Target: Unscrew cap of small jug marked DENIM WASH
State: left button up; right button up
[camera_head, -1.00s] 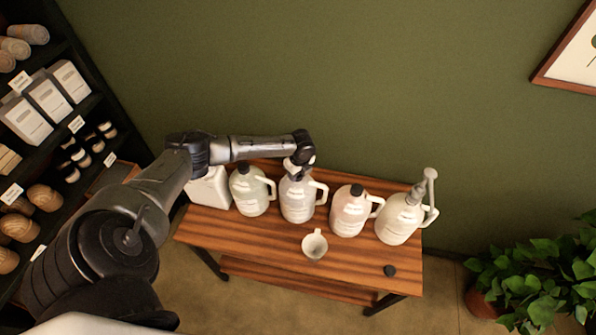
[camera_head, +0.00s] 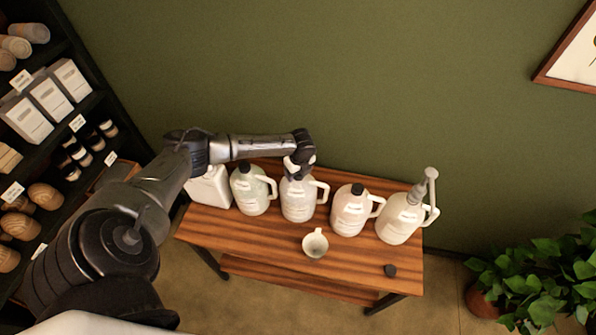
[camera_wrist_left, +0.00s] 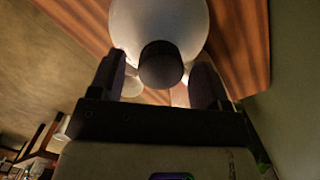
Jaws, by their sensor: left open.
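My left gripper (camera_head: 298,172) is over the top of a translucent jug (camera_head: 297,203), the middle one in the row on the wooden table. Its label is too small to read. In the left wrist view the gripper (camera_wrist_left: 160,72) is open, with one finger on each side of a dark round cap (camera_wrist_left: 162,63). I cannot tell whether the fingers touch the cap. The jug's pale body (camera_wrist_left: 158,20) shows behind the cap. In the head view the gripper hides this cap. My right gripper is not in view.
A greenish capped jug (camera_head: 250,193) stands close on the left, a pinkish capped jug (camera_head: 350,212) on the right. Beyond is a jug with a pump (camera_head: 398,220). A white container (camera_head: 209,187) stands far left. A small cup (camera_head: 315,244) and a loose black cap (camera_head: 390,270) lie in front.

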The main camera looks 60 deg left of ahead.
pick_arm(q)
jog(key=m, duration=0.4)
jog(key=shift+m+b, duration=0.3)
jog(key=m, duration=0.2)
jog(key=shift+m+t, duration=0.4)
jog(key=m+b, duration=0.1)
jog(key=m, duration=0.4)
jog(key=shift+f+h+b, duration=0.1)
jog(key=shift+h+b, duration=0.2)
jog(key=shift+b, duration=0.1)
jog(key=shift+m, duration=0.7)
jog(key=shift+c, duration=0.5)
jog(key=c, duration=0.9)
